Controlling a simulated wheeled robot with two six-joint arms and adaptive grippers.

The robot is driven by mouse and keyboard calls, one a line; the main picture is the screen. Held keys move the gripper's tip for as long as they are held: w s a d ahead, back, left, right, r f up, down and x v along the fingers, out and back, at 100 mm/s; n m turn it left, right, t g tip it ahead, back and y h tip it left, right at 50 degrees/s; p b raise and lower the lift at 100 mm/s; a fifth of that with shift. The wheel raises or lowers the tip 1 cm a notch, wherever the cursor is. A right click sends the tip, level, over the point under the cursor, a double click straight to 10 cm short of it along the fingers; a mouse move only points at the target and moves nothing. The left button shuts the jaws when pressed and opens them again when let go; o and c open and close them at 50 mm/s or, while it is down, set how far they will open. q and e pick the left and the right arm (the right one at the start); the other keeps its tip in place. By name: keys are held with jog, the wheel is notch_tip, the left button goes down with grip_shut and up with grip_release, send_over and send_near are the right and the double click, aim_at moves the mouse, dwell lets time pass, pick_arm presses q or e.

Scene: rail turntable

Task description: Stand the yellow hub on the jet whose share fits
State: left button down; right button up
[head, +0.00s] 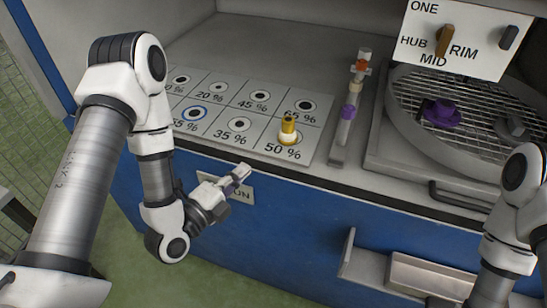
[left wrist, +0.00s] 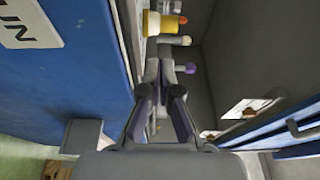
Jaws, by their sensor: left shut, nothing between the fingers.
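The yellow hub (head: 288,132) stands upright on the 50 % cell of the white jet board (head: 262,146), covering most of that cell's jet. Other cells with dark round jets read 20 %, 45 %, 65 %, 35 % and a blue-ringed one that looks like 55 %; the far-left label is partly hidden by my arm. My left gripper (head: 242,172) is shut and empty, in front of the board's near edge, apart from the hub. In the left wrist view the yellow hub (left wrist: 151,24) shows beyond the fingers. My right gripper is not in view; only its arm shows.
Right of the board, a narrow rack (head: 338,152) holds pieces with orange and purple parts. Further right, a round mesh turntable (head: 402,120) carries a purple piece (head: 441,112). Above it is a selector panel (head: 478,50) marked ONE, HUB, MID, RIM. The blue cabinet front (head: 290,215) lies below.

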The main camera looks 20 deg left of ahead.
aim_at(284, 134)
pick_arm(q)
jog(key=w+b, duration=0.1)
jog(key=b, duration=0.1)
jog(key=w+d+b, duration=0.1)
jog(key=w+b, duration=0.1)
jog(key=w+f+b, duration=0.1)
jog(key=b, duration=0.2)
jog(key=shift+w+d, duration=0.15)
jog(key=shift+d, duration=0.15)
jog(key=x, duration=0.3)
jog(key=p+x, duration=0.1)
jog(key=x, duration=0.2)
jog(key=r+x, duration=0.1)
jog(key=x, duration=0.2)
jog(key=shift+w, duration=0.2)
jog(key=shift+w+f, duration=0.1)
jog(key=shift+x, duration=0.8)
